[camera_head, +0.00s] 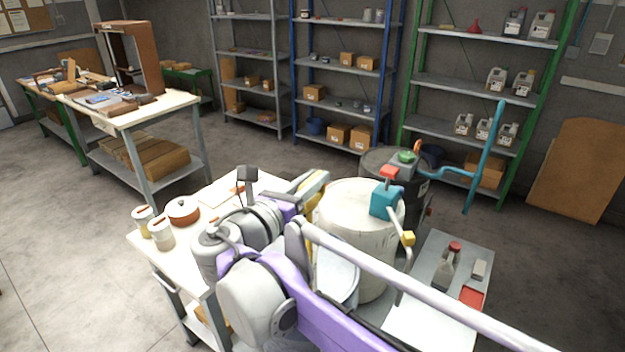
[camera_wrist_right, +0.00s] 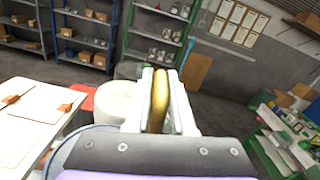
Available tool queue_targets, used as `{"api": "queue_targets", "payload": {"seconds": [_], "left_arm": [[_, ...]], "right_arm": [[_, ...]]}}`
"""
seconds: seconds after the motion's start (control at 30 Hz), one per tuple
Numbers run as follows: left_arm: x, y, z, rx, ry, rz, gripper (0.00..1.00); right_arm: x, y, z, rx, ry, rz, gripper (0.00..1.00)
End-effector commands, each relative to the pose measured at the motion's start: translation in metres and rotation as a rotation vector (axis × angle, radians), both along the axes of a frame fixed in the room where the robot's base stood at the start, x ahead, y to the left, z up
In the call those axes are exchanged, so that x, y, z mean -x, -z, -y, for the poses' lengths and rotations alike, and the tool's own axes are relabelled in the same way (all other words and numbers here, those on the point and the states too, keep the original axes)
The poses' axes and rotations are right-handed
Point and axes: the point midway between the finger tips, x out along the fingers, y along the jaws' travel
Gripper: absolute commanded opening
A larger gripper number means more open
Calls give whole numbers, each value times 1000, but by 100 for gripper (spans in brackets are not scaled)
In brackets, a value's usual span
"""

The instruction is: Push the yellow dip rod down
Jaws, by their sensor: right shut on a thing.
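My right gripper (camera_head: 318,184) is beside the upper left of a white drum (camera_head: 345,212) in the head view. In the right wrist view, its two pale fingers (camera_wrist_right: 160,100) are shut on a yellow elongated thing (camera_wrist_right: 160,95), held upright in that picture. I cannot tell whether it is the dip rod. On the drum stands a teal fitting (camera_head: 384,203) with a red top and a pale lever ending in a yellow block (camera_head: 407,238). The drum (camera_wrist_right: 118,104) also shows left of the fingers in the wrist view. My left gripper is not in view.
A dark drum (camera_head: 375,162) with a green-topped fitting stands behind. A table (camera_head: 147,243) with jars and a brown pot is at left. A grey cart (camera_head: 428,262) holding a bottle is at right. A long pale bar (camera_head: 420,280) crosses in front.

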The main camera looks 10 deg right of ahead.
Motion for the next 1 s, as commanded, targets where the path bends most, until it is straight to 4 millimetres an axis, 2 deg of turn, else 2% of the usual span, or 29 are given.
{"api": "queue_targets", "payload": {"seconds": [0.27,0.37,0.47,0.67,1.0], "left_arm": [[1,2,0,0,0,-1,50],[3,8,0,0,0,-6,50],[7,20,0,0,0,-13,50],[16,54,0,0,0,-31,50],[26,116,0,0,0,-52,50]], "right_arm": [[0,3,1,2,2,-1,0],[1,12,1,2,2,-3,0],[1,30,1,2,1,-4,0],[1,87,1,1,3,-5,0],[1,200,1,1,2,-3,0]]}}
